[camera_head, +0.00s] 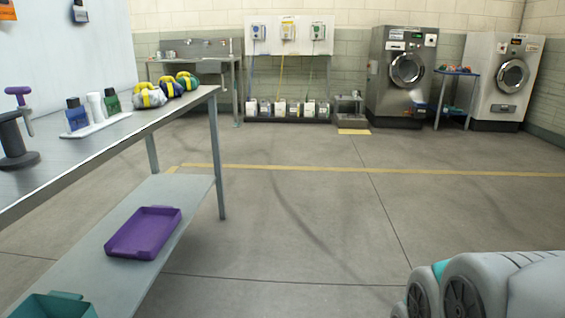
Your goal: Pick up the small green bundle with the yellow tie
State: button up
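A small green bundle (188,81) with a yellow tie sits near the far right corner of the grey metal table (70,165), at the left of the head view. It is the farthest in a close row of three bundles. A dark blue bundle (172,88) with a yellow tie is in front of it, and a whitish-grey bundle (149,97) with a yellow tie is nearest. The dark blue bundle may hide part of the green one. Pale links of my arm show at the bottom right, away from the table. My gripper is not in view.
A white tray (108,123) with several bottles stands left of the bundles, near a dark stand (14,145). A purple tray (143,233) and a teal bin (52,305) are on the lower shelf. The floor (300,220) right of the table is clear.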

aim_at(188, 82)
jog(key=i+u, duration=0.25)
jog(key=i, duration=0.25)
jog(key=i+u, duration=0.3)
jog(key=i, duration=0.15)
jog(key=i+l+u, duration=0.1)
jog(key=i+u, duration=0.15)
jog(key=i, duration=0.25)
jog(key=i+l+u, duration=0.25)
jog(key=i, duration=0.2)
